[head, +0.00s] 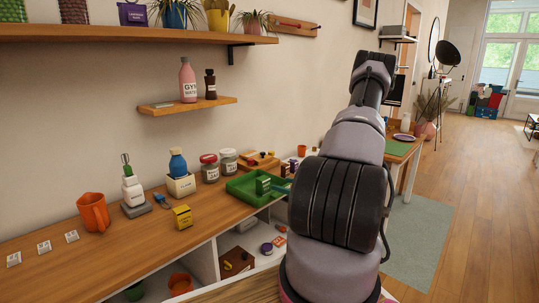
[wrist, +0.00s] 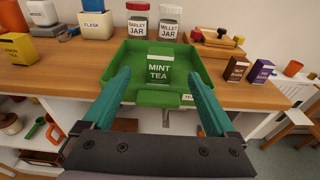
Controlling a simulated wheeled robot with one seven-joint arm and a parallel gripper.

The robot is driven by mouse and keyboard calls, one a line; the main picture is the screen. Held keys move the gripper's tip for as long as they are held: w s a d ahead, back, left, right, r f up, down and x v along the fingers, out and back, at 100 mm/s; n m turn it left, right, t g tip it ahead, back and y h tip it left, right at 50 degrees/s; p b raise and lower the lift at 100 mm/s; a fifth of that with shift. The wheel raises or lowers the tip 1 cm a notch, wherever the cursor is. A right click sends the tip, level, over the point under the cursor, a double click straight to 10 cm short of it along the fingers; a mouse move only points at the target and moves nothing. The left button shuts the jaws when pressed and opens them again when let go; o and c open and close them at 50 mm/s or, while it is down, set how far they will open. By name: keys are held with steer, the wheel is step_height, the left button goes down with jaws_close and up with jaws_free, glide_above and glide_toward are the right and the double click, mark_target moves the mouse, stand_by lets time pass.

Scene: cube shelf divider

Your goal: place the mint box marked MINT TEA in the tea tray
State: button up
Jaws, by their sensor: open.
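The mint box marked MINT TEA (wrist: 158,71) is green with a white label. It stands upright inside the green tea tray (wrist: 205,66), near the front wall; the box also shows in the head view (head: 263,185), in the tray (head: 240,189). A TEA label on the tray's front is partly covered. My gripper (wrist: 160,76) is open, with its teal fingers reaching over the tray's front edge, one on each side of the box and apart from it. In the head view my arm hides most of the gripper.
A yellow box (head: 182,217) stands left of the tray near the counter edge. The Barley jar (head: 209,168) and Millet jar (head: 228,161) stand behind it. A brown box (wrist: 236,69) and a purple box (wrist: 261,71) stand to the right. Open shelf compartments lie below the counter.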

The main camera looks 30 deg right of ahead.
steer(key=s+a+r+n+g+y, duration=0.3)
steer(key=a+r+n+g, duration=0.2)
steer(key=a+r+n, duration=0.45)
steer(key=s+a+r+n+g+y, duration=0.3)
steer(key=a+r+n+g, duration=0.35)
steer(key=a+r, duration=0.5)
steer(key=s+a+r+n+t+h, duration=0.2)
steer(key=s+r+n+h, duration=0.7)
steer(key=s+r, duration=0.7)
steer(key=r+n+t, duration=0.1)
steer(key=n, duration=0.2)
steer(key=shift+s+h, duration=0.25)
steer(key=shift+h, duration=0.05)
steer(key=shift+t, duration=0.25)
